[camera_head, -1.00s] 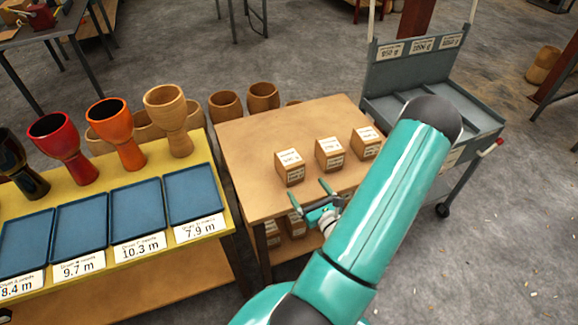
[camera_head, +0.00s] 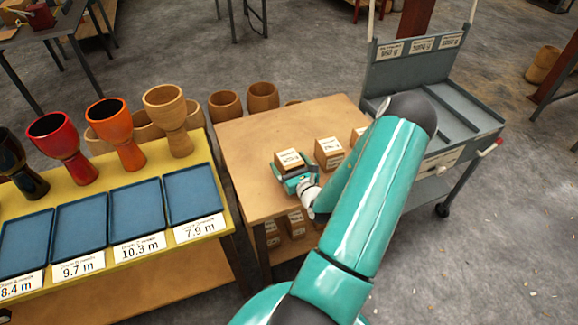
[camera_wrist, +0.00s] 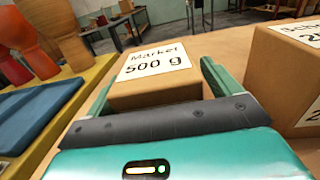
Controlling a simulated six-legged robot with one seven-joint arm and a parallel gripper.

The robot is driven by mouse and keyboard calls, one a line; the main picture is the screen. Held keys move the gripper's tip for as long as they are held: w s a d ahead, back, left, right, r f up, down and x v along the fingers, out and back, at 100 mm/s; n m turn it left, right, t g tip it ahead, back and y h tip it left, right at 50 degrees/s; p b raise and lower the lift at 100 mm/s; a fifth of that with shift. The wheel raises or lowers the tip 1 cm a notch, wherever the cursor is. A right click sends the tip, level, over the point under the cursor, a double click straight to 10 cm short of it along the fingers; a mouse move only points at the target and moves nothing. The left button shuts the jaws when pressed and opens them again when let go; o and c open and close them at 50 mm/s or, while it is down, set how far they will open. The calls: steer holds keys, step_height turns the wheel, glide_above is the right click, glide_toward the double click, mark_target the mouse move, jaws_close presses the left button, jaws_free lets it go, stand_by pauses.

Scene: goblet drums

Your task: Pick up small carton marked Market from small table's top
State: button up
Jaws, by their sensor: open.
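The small carton marked Market, 500 g (camera_wrist: 155,75), stands on the small table's top (camera_head: 240,150). In the head view the same carton (camera_head: 288,160) is the leftmost of the row of cartons. My gripper (camera_head: 291,172) is open at its near side. In the wrist view my gripper's (camera_wrist: 160,88) green fingers reach along the left and right sides of the carton. The carton is between the fingers, and I cannot tell whether either one touches it. Its lower part is hidden behind the gripper's dark palm.
A second carton (camera_head: 329,152) stands close on the right, and another is partly behind my arm. A yellow table (camera_head: 217,223) with blue trays and goblet drums (camera_head: 168,115) is on the left. A grey cart (camera_head: 420,70) stands at the back right. The small table's far left is clear.

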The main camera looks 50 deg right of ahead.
steer(key=shift+w+d, duration=0.15)
steer(key=shift+w, duration=0.1)
steer(key=c, duration=1.4)
steer(key=shift+r, duration=0.1)
steer(key=shift+c, duration=0.2)
